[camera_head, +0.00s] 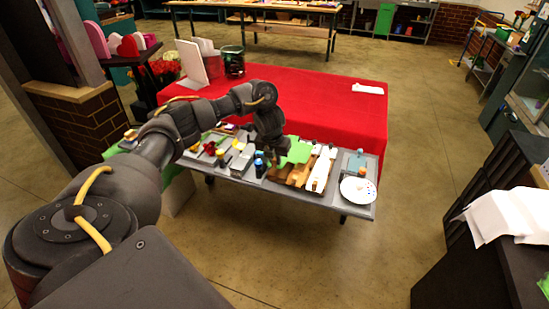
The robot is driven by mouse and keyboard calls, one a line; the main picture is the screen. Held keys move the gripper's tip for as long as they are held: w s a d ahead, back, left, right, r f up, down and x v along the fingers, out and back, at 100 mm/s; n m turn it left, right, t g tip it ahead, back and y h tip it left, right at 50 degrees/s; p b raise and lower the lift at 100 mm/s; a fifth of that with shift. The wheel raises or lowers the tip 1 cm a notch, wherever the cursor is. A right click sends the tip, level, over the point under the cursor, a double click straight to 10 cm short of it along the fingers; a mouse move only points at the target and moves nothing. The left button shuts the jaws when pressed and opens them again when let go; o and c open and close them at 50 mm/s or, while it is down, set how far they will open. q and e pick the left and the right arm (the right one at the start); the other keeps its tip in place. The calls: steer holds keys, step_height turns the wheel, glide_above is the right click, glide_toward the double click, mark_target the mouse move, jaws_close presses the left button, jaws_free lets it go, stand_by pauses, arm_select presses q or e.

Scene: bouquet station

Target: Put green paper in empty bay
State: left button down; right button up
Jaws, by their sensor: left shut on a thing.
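My left arm reaches in from the left over the grey work table (222,165). My left gripper (281,151) points down and is shut on the green paper (298,153), at the paper's left side. The green paper is over the brown wooden tray (278,182) and hides part of its far side. White paper (321,170) lies in the tray's right part. Brown surface shows bare below the green paper; the bay divisions are too small to tell, and whether the paper touches the tray is unclear. My right gripper is not in view.
A white round plate (352,193) sits at the table's right end. Small tools and bottles crowd the table left of the tray. A red-covered table (335,105) stands right behind, with a white card (191,65) and a dark green container (232,62).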

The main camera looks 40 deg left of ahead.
mark_target(274, 166)
arm_select(q)
steer(key=b+x, duration=0.1)
steer(key=x, duration=0.1)
steer(key=shift+s+d+f+b, duration=0.15)
steer(key=shift+s+f+b, duration=0.05)
steer(key=shift+f+b, duration=0.15)
steer(key=shift+s+b+x, duration=0.15)
steer(key=shift+b+x, duration=0.3)
steer(key=shift+x, duration=0.2)
steer(key=shift+s+b+x, duration=0.15)
steer(key=shift+b+x, duration=0.25)
steer(key=shift+x, duration=0.3)
steer(key=shift+s+d+p, duration=0.15)
steer(key=shift+s+p, duration=0.1)
steer(key=shift+p, duration=0.05)
steer(key=shift+f, duration=0.3)
steer(key=c, duration=1.3)
jaws_free()
steer(key=shift+o, duration=0.5)
steer(key=o, duration=0.3)
